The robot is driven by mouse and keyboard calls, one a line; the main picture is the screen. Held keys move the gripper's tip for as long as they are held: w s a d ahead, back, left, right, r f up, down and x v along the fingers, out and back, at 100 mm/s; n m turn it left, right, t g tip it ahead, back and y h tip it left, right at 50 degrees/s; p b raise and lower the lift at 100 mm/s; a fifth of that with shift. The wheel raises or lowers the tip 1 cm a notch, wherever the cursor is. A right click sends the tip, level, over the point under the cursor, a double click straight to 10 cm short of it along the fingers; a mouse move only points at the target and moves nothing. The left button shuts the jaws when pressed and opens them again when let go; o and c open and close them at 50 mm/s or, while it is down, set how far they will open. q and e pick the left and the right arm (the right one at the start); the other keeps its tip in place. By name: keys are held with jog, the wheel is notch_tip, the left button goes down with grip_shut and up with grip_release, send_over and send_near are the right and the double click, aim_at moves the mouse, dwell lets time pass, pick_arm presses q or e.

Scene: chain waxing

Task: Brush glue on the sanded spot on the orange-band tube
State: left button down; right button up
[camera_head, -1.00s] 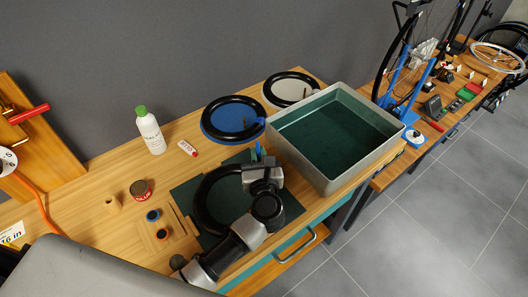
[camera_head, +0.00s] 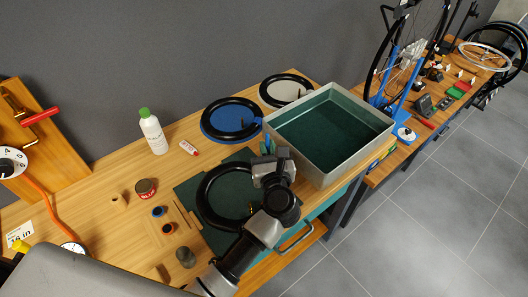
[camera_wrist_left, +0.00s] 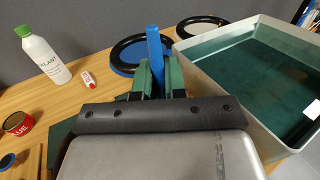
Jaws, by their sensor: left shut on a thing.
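A black tube (camera_head: 205,208) lies as a ring on the dark green mat (camera_head: 188,190) in the head view. My left gripper (camera_head: 267,151) is over the tube's far right side, beside the grey bin. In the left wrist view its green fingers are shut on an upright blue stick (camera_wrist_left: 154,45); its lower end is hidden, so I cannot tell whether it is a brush. A red-labelled glue can (camera_head: 146,188) stands left of the mat and shows in the wrist view (camera_wrist_left: 17,125). My right gripper is out of view.
The grey bin (camera_head: 335,158) stands right of the mat. Two more black tubes lie behind, on a blue disc (camera_head: 230,118) and a pale disc (camera_head: 288,90).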

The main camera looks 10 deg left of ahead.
pick_arm(q)
notch_tip(320, 180, up, 2)
jog(key=shift+d+p, duration=0.1)
jog(key=shift+p, duration=0.35)
jog(key=shift+r, duration=0.35)
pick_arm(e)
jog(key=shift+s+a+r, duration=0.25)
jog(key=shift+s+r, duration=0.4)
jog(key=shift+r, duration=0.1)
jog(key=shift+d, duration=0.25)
